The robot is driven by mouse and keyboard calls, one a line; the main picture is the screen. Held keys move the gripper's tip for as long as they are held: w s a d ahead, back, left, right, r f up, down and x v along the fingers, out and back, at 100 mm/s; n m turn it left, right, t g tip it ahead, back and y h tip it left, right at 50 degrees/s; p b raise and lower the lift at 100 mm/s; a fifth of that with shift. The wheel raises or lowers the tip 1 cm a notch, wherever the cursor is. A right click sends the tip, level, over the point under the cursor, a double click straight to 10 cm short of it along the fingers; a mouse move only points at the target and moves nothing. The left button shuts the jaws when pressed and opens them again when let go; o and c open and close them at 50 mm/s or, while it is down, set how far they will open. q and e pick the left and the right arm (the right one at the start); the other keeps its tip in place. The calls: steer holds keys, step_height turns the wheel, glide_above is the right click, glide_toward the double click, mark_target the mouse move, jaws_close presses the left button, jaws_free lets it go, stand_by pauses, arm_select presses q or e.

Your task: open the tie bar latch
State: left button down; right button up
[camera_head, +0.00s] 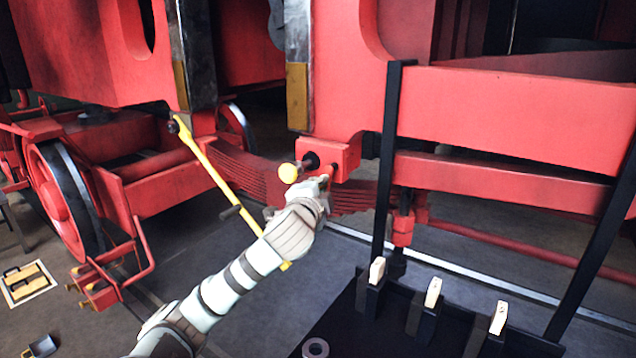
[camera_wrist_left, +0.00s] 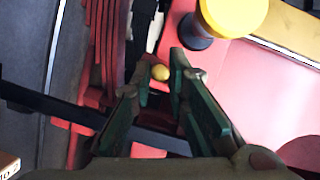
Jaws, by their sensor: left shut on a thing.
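A red block (camera_head: 340,156) sits on the red frame, and a round yellow knob (camera_head: 288,173) with a dark collar sticks out from it. The knob shows large at the top of the left wrist view (camera_wrist_left: 235,14). My left gripper (camera_head: 325,182) is at the block's lower front, just right of and below the yellow knob. In the left wrist view its green-padded fingers (camera_wrist_left: 161,82) are shut on a small latch handle with a brass ball end (camera_wrist_left: 160,72). Most of the handle is hidden between the fingers. My right gripper is not in view.
A long yellow bar (camera_head: 215,172) slants down behind my left arm. A red leaf spring (camera_head: 250,170) lies behind the gripper. A black stand (camera_head: 385,170) rises at the right, with several white-tipped levers (camera_head: 433,292) below it. A wheel (camera_head: 62,195) is at the left.

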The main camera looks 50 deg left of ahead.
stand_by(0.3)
arm_select(q)
steer(key=c, duration=1.6)
jaws_free()
steer(key=shift+o, duration=0.2)
steer(key=f+v, duration=0.1)
steer(key=v, duration=0.6)
steer(key=shift+s+d+r, duration=0.15)
steer(key=shift+s+r, duration=0.05)
steer(key=shift+r, duration=0.25)
steer(key=shift+d, duration=0.1)
